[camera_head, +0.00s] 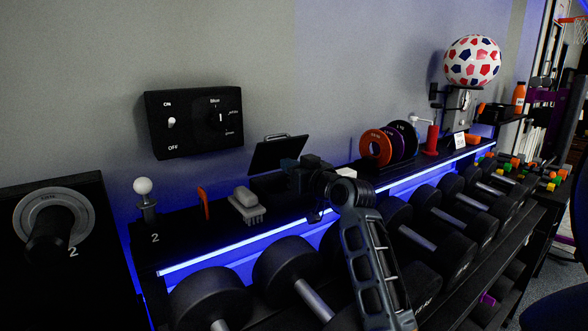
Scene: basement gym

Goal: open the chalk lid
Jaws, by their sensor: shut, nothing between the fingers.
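The chalk lid (275,154) is a dark flat panel with a thin handle on its upper edge. It stands tilted up at the back of the shelf, near the wall. What lies under it is mostly hidden, so I cannot tell what is in the chalk box. My gripper (289,164) is shut and empty, at the right lower edge of the lid. I cannot tell whether it touches the lid. My arm comes up from the lower right and covers part of the shelf.
Coloured plates (376,147) and a red-based item (431,140) stand right. Dumbbells (286,266) line the rack below. A black switch panel (194,121) is on the wall.

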